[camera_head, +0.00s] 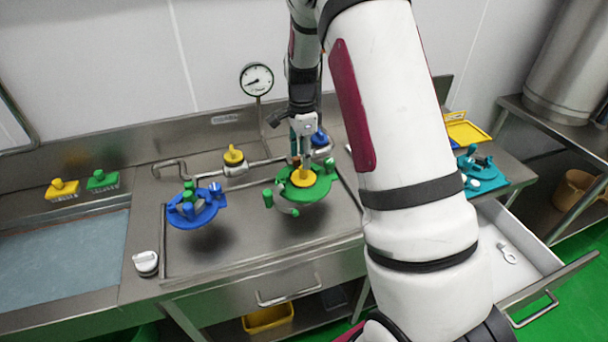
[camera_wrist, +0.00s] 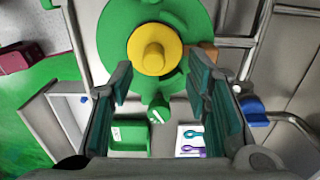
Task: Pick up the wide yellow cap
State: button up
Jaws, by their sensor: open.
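The wide yellow cap (camera_head: 303,178) sits in the middle of a round green piece (camera_head: 318,190) on the steel counter. In the wrist view the yellow cap (camera_wrist: 154,50) has a round knob on top and lies on the green disc (camera_wrist: 112,40). My gripper (camera_head: 298,152) is just above and behind the cap in the head view. In the wrist view my gripper (camera_wrist: 160,85) is open, with its two fingers apart and nothing between them. The cap lies beyond the fingertips, roughly centred between them. I cannot tell the exact height gap.
A blue round piece (camera_head: 192,210) stands left of the green one. A yellow-topped valve (camera_head: 233,157) and a pipe are behind. A pressure gauge (camera_head: 257,80) rises at the back. An open drawer (camera_head: 510,250) is at right. A white knob (camera_head: 145,262) is at front left.

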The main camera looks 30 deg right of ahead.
aim_at(303, 173)
jog(key=f, duration=0.1)
jog(key=s+f+p, duration=0.1)
jog(key=f, duration=0.1)
jog(key=shift+f, duration=0.25)
jog(key=shift+w+f, duration=0.15)
jog(key=shift+f, duration=0.5)
grip_shut()
